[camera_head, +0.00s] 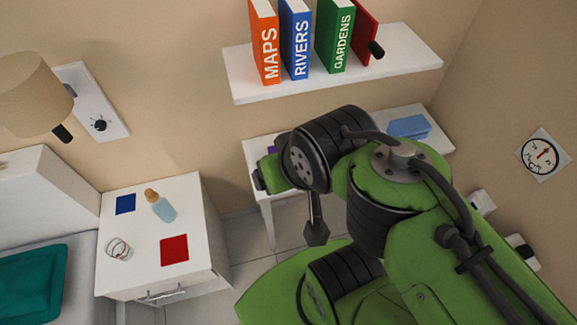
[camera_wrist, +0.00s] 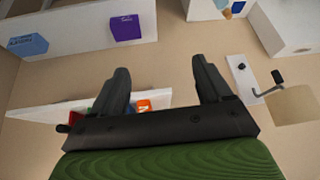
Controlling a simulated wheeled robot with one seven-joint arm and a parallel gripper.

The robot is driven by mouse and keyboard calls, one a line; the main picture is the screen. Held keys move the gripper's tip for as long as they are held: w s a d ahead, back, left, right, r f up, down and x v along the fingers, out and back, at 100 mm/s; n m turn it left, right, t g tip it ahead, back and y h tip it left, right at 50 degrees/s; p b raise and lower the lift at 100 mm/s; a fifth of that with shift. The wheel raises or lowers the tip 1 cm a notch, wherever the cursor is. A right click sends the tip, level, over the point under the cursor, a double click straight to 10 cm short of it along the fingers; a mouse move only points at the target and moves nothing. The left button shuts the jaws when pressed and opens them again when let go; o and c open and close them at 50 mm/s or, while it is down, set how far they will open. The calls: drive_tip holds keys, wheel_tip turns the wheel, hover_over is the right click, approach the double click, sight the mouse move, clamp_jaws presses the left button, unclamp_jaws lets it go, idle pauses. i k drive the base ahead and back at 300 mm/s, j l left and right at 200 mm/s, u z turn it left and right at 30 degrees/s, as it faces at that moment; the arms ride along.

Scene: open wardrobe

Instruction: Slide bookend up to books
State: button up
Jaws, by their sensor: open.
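Three upright books stand in a row on the white wall shelf (camera_head: 300,88): orange MAPS (camera_head: 264,40), blue RIVERS (camera_head: 296,38) and green GARDENS (camera_head: 334,36). The red bookend (camera_head: 367,28) with a black knob (camera_head: 376,48) stands just right of GARDENS; whether they touch I cannot tell. My gripper (camera_wrist: 163,82) is open and empty, its two dark fingers apart. In the wrist view, upside down, the shelf (camera_wrist: 40,113) lies at lower left, partly behind a finger, with the orange book (camera_wrist: 144,104) and the black knob (camera_wrist: 62,128) showing. My gripper is apart from the bookend.
A lower white table (camera_head: 258,150) holds a blue box (camera_head: 409,127) and a purple box (camera_wrist: 125,27). The nightstand (camera_head: 195,190) carries a bottle (camera_head: 162,207) and small items. A lamp (camera_head: 35,92) is at left. The shelf's right end is clear.

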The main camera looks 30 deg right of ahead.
sight(362, 42)
drive_tip(key=z, duration=1.45)
